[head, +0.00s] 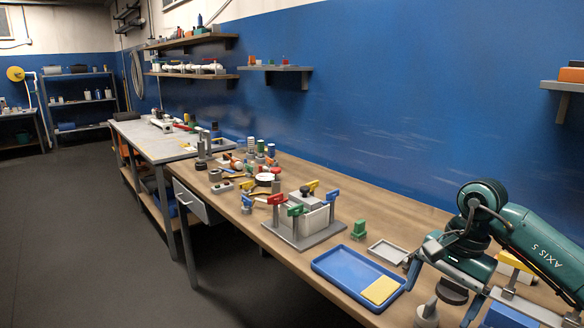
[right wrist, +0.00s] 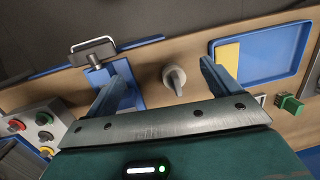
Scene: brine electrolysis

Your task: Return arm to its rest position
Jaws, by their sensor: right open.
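My right arm (head: 545,250), teal with dark joints, comes in from the right over the near end of the wooden bench. Its right gripper (head: 442,292) points down over the bench, partly hidden by the arm's own parts. In the right wrist view its two blue fingers (right wrist: 162,66) are wide apart with nothing held between them. A grey knob-like piece (right wrist: 174,78) stands on the bench below, in the gap between the fingers as seen there; it also shows in the head view (head: 427,313). My left gripper is out of view.
A blue tray (head: 335,269) holding a yellow pad, a small grey tray (head: 374,253) and a green block (head: 359,230) lie nearby. A blue fixture with a metal handle (right wrist: 94,48) and a button box (right wrist: 35,125) flank the gripper. A clamp-topped cell (head: 311,215) stands farther left.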

